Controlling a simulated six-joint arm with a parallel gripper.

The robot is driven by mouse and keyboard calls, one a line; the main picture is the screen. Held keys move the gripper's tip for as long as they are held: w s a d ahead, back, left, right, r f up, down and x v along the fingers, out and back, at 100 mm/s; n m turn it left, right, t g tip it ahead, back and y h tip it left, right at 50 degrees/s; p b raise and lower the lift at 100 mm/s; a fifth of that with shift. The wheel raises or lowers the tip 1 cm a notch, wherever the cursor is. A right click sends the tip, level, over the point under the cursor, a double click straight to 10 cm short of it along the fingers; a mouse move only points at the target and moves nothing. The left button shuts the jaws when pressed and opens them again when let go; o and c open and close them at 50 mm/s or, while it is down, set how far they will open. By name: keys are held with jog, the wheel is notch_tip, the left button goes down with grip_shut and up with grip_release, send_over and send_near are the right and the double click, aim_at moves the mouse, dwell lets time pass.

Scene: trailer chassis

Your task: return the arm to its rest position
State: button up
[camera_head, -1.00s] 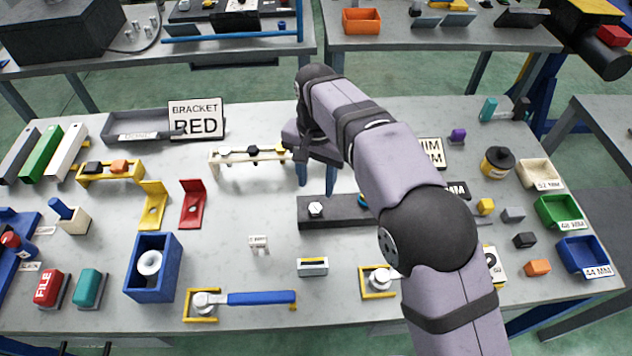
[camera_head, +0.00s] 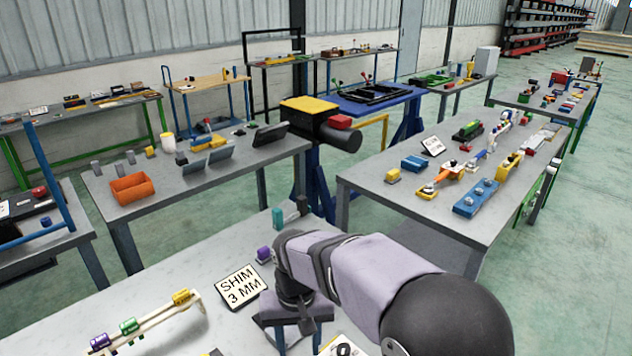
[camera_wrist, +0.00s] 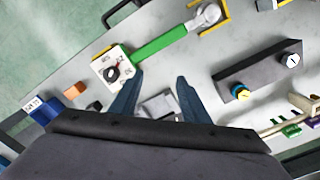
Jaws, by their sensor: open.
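My gripper's two blue-grey fingers (camera_wrist: 155,98) show in the wrist view, spread apart over the grey table. Between and below them is a small grey block on the table top; the fingers do not visibly grip it. In the head view my arm reaches in from the lower right, and my gripper (camera_head: 290,328) points down at the bottom of the picture, partly cut off and hidden by the wrist.
A SHIM 3 MM sign (camera_head: 241,287) and a rack with coloured pieces (camera_head: 150,322) stand near my wrist. A green-handled tool (camera_wrist: 165,42) and a dark bar (camera_wrist: 258,72) lie below the gripper. Another bench (camera_head: 400,212) stands to the right.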

jog(key=s+d+f, duration=0.2)
jog(key=s+d, duration=0.4)
jog(key=d, duration=0.3)
jog(key=s+d+f+m, duration=0.1)
jog(key=s+d+f, duration=0.1)
jog(key=s+d, duration=0.5)
jog(key=d, duration=0.2)
jog(key=shift+d+f, duration=0.25)
jog(key=shift+d, duration=0.15)
